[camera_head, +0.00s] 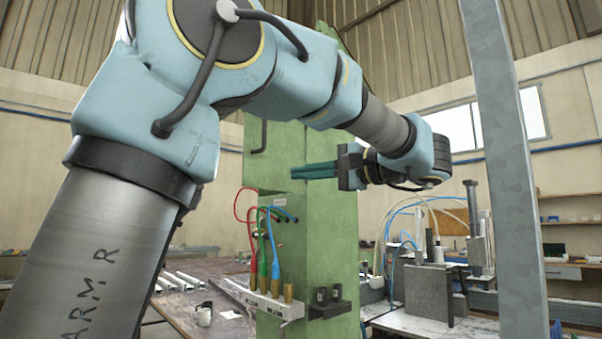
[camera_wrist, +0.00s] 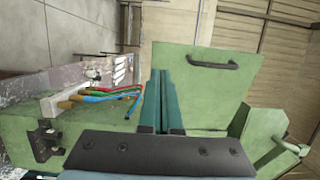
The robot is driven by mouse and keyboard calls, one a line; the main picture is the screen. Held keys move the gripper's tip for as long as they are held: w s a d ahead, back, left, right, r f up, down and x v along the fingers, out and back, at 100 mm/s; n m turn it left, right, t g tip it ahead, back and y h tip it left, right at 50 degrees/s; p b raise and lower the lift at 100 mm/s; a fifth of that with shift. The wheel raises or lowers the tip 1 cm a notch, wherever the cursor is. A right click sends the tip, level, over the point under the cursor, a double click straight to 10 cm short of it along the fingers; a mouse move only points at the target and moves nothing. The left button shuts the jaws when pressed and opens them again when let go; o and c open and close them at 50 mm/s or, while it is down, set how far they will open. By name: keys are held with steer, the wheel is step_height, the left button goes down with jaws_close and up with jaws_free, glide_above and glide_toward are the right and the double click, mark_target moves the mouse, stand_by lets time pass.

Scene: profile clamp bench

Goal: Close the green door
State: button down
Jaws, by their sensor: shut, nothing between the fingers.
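The green door (camera_wrist: 225,95) is a flat green panel with a black bar handle (camera_wrist: 213,65) near its far edge in the wrist view. In the head view the door (camera_head: 278,160) shows on the upper part of the green cabinet, with its handle (camera_head: 263,137) at the left. How far the door stands open is hard to tell. My gripper (camera_head: 293,172) has teal fingers pressed together and empty, pointing left across the green surface. In the wrist view the shut fingers (camera_wrist: 161,73) lie over the door's left part. Whether they touch it is unclear.
Red, green and blue cables (camera_head: 268,235) plug into the cabinet below the door, above a white rail (camera_head: 262,300). A dark bracket (camera_head: 330,303) sits beside them. A grey metal post (camera_head: 510,170) stands at the right. A bench (camera_head: 205,310) with metal profiles is behind at left.

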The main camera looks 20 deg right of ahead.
mark_target(248, 179)
steer(key=p+x, duration=0.3)
steer(key=x, duration=0.8)
steer(key=shift+r+p, duration=0.15)
steer(key=shift+p, duration=0.25)
steer(key=shift+w+a, duration=0.35)
steer(key=shift+w, duration=0.05)
steer(key=shift+f, duration=0.2)
